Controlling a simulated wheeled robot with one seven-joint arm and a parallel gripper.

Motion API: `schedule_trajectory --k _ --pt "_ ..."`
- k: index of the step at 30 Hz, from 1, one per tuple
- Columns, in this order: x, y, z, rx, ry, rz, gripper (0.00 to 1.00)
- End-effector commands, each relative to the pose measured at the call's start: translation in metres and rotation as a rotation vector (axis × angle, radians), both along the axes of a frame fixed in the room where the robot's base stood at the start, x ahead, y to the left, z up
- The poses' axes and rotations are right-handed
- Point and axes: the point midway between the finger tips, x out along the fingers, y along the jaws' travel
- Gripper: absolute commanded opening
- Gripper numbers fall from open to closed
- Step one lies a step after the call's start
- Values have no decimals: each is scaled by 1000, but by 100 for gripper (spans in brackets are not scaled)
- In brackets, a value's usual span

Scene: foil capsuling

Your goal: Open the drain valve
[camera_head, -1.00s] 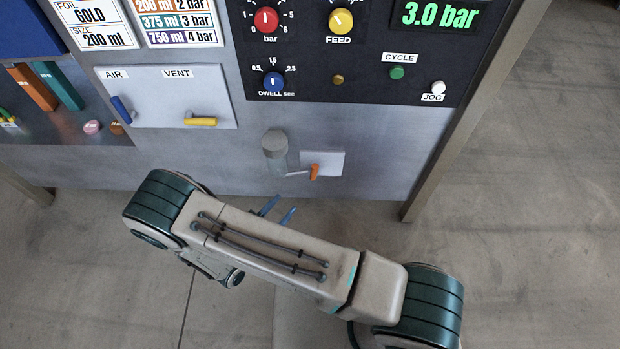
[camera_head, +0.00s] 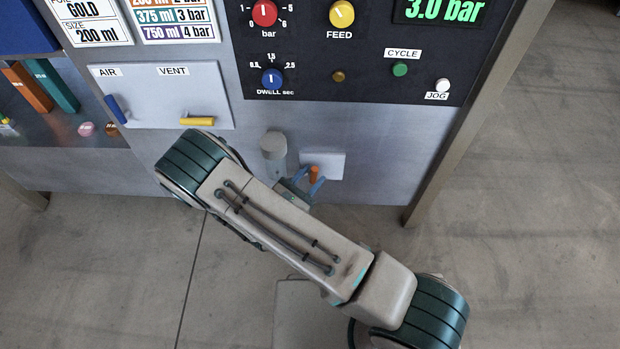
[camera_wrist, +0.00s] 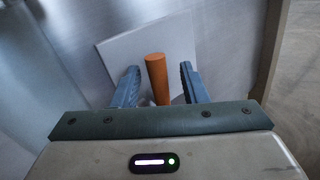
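The drain valve has an orange handle (camera_head: 314,174) in front of a small white plate (camera_head: 334,163), low on the machine's front panel. In the wrist view the orange handle (camera_wrist: 157,78) stands between my two blue fingers, with a visible gap on the right and a smaller one on the left. My gripper (camera_head: 304,182) is open around the handle and does not visibly press on it. It also shows in the wrist view (camera_wrist: 158,85). The valve's base is hidden behind my gripper.
A grey cylinder (camera_head: 273,147) sticks out just left of the valve. A panel with a blue AIR lever (camera_head: 115,109) and a yellow VENT lever (camera_head: 197,121) is at upper left. The control panel (camera_head: 310,85) is above. The machine's right leg (camera_head: 424,190) stands to the right.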

Motion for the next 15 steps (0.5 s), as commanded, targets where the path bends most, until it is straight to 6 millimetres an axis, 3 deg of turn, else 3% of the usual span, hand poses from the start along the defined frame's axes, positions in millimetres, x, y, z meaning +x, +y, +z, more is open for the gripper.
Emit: schedule_trajectory --k 3,8,15 --pt "0 0 0 0 0 0 40" --pt "0 0 0 0 0 -1 0" --pt "-1 2 -1 -40 3 0 0"
